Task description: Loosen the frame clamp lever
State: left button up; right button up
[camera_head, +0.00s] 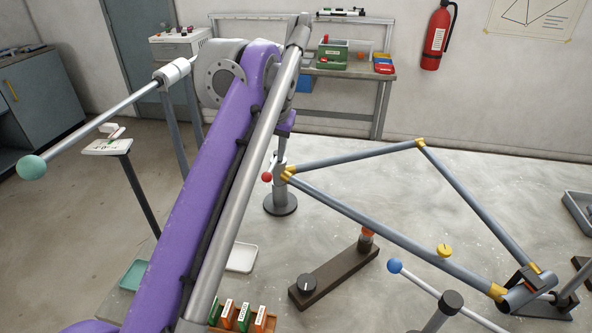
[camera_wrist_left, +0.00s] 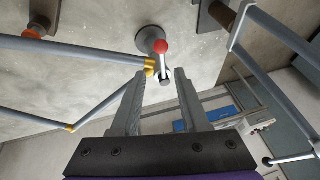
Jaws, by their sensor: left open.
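The clamp stand (camera_head: 281,203) has a round dark base and an upright post at one corner of the tube frame (camera_head: 350,210). Its lever ends in a red ball (camera_head: 267,177), which points left in the head view. In the left wrist view the red ball (camera_wrist_left: 160,47) shows just beyond the fingertips, beside the frame's gold corner joint (camera_wrist_left: 150,68). My left gripper (camera_wrist_left: 160,77) is open and empty, its fingers spread either side of the lever's line. In the head view the left gripper (camera_head: 278,152) is small and partly hidden above the clamp. My right gripper is out of view.
A blue-ball lever (camera_head: 395,266) and a dark bar with a knob (camera_head: 335,270) stand at the front right. A rod with a green ball (camera_head: 31,168) juts out at left. A workbench (camera_head: 345,72) stands behind.

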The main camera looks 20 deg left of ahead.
aim_at(268, 172)
pick_arm(q)
jog(key=x, duration=0.3)
jog(key=b+x, duration=0.1)
jog(key=x, duration=0.6)
jog(key=shift+s+a+f+b, duration=0.2)
jog(key=shift+s+b, duration=0.05)
jog(key=shift+b, duration=0.15)
grip_shut()
dwell(0.9)
